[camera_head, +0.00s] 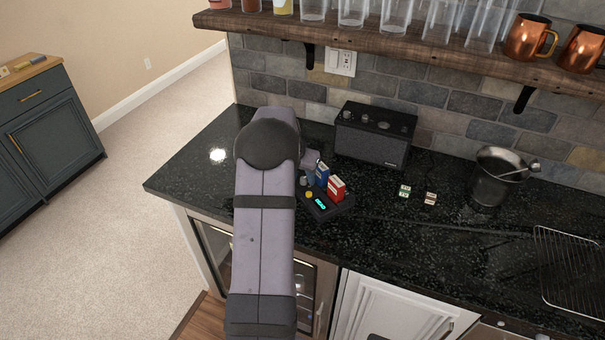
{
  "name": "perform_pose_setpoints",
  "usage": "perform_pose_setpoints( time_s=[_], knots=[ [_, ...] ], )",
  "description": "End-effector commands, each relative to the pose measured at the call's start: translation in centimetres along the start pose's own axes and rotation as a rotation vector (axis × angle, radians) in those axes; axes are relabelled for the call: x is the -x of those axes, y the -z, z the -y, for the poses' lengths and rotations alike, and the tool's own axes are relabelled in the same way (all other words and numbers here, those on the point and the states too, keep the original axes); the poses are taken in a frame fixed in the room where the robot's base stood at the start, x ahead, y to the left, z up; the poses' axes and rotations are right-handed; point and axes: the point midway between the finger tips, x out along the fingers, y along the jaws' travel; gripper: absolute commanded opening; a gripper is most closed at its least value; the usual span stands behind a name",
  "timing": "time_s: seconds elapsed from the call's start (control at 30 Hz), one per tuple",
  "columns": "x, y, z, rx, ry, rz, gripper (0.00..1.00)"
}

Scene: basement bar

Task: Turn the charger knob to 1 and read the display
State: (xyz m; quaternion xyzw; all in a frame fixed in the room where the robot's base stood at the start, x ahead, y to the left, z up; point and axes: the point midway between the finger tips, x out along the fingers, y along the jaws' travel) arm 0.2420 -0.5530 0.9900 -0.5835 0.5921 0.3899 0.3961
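The charger (343,208) is a small black box on the dark counter, just right of my arm. My arm covers the area to the left. My gripper is mostly hidden behind the arm; its fingers cannot be made out.
A black speaker (372,140) stands behind the charger against the tiled wall. A wooden shelf (400,42) with glasses and copper mugs hangs above. The front counter is clear.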

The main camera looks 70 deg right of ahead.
Motion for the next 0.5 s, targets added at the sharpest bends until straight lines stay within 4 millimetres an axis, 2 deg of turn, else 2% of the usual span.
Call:
perform_pose_setpoints(
  time_s=[0.33,0.37,0.5],
  knots=[
    [-0.39,0.00,-0.02,0.000,0.000,-0.001,0.37],
    [-0.39,0.00,-0.02,0.000,0.000,-0.001,0.32],
    [-0.37,-0.01,-0.01,0.000,0.000,0.000,0.00]
  ],
)
